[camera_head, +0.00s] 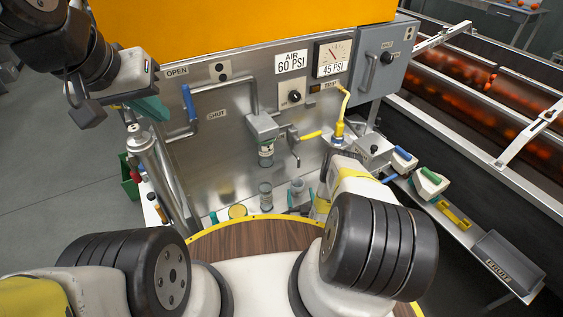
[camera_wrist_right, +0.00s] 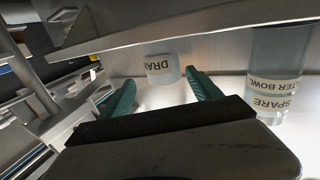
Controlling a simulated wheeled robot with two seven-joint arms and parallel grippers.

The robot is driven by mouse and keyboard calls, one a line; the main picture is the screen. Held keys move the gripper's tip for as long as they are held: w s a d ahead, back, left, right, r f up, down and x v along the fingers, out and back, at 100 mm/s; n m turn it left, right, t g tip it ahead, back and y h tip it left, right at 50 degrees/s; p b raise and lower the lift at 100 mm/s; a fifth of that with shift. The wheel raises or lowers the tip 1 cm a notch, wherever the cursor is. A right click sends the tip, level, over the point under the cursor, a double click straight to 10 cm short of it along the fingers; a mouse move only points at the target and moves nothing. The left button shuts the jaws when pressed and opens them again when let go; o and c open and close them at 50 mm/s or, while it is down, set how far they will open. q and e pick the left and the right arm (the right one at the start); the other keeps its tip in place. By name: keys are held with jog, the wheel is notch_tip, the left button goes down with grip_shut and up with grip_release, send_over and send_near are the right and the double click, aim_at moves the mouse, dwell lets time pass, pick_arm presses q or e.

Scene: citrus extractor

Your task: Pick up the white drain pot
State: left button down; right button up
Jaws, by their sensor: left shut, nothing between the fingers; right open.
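The white drain pot (camera_wrist_right: 160,70), a small cup with a "DRAIN" label that reads upside down, is in the right wrist view, just ahead of my right gripper (camera_wrist_right: 158,80). The gripper's two teal fingers are open, one to each side of the pot's near end; whether they touch it I cannot tell. In the head view the pot (camera_head: 297,185) stands at the foot of the steel panel, near the right fingers (camera_head: 301,198). My left gripper (camera_head: 150,108) is shut and empty, raised at the upper left in front of the panel.
A clear spare filter bowl (camera_wrist_right: 277,85) stands to the right of the pot in the wrist view; it also shows in the head view (camera_head: 265,194). A filter bowl (camera_head: 266,149) and a tap (camera_head: 294,148) hang above. A yellow-topped tin (camera_head: 237,211) is nearby.

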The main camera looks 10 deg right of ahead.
aim_at(297, 180)
jog(key=w, duration=0.7)
jog(key=shift+w+f, duration=0.1)
jog(key=shift+w, duration=0.2)
grip_shut()
